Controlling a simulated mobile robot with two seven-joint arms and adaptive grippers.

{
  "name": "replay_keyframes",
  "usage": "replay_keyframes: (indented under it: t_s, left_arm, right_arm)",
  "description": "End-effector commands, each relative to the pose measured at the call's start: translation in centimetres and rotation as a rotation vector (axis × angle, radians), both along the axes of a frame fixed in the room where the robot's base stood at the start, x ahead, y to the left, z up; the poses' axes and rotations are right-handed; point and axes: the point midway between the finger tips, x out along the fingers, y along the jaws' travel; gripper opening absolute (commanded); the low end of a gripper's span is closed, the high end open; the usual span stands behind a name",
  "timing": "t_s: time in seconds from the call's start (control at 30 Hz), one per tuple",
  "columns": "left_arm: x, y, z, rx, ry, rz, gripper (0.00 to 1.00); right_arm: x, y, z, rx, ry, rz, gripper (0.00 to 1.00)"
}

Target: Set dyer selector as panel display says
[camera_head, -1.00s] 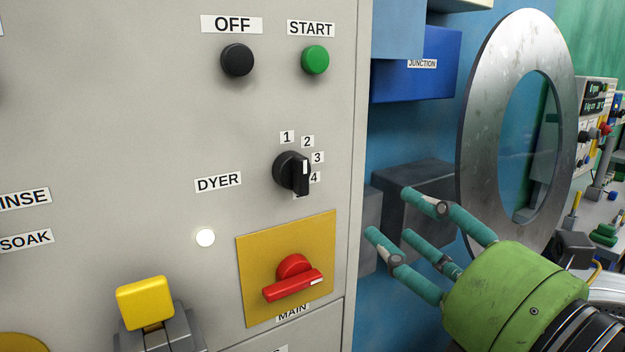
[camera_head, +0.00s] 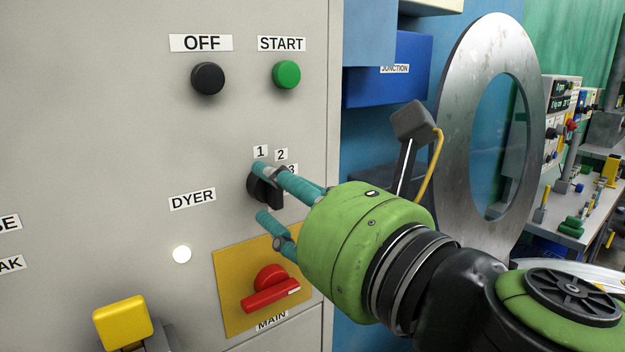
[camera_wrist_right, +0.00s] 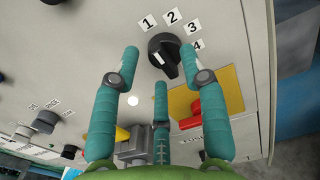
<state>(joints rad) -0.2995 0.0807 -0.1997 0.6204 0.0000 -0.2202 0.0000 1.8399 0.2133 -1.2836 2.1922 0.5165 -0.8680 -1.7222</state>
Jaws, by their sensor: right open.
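The black DYER selector (camera_head: 262,188) is on the grey panel, with labels 1, 2 and 3 around its top right. It also shows in the right wrist view (camera_wrist_right: 165,57), with labels 1 to 4 beside it. My right gripper (camera_head: 262,193) is open at the selector, its teal fingers overlapping part of it in the head view. In the wrist view the fingertips (camera_wrist_right: 161,53) lie on either side of the knob, with a third finger below; contact cannot be told. Label 4 is hidden in the head view. My left gripper is not in view.
A black OFF button (camera_head: 207,78) and a green START button (camera_head: 286,74) are above. A red MAIN switch (camera_head: 270,289) on a yellow plate is close below. A yellow block (camera_head: 123,322) is at lower left. A lit display (camera_head: 561,95) at far right is too small to read surely.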

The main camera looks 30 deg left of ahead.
Motion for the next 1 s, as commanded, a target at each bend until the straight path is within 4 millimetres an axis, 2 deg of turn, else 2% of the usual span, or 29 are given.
replay_keyframes:
  t_s: [0.13, 0.37, 0.4, 0.5, 1.0]
  left_arm:
    - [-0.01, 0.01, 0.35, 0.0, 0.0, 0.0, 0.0]
    - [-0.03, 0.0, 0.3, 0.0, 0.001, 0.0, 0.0]
    - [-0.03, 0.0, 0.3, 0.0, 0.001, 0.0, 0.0]
    - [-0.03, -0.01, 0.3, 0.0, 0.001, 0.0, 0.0]
    - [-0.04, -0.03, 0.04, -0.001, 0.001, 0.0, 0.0]
  right_arm:
    - [0.32, 0.84, 0.06, 0.001, -0.001, 0.0, 0.44]
    - [0.35, 0.9, -0.02, 0.001, -0.001, 0.0, 0.44]
    - [0.35, 0.9, -0.02, 0.001, -0.001, 0.0, 0.36]
    - [0.36, 0.89, -0.02, 0.001, -0.001, 0.0, 0.0]
    - [0.38, 0.89, -0.05, 0.028, 0.062, 0.0, 0.0]
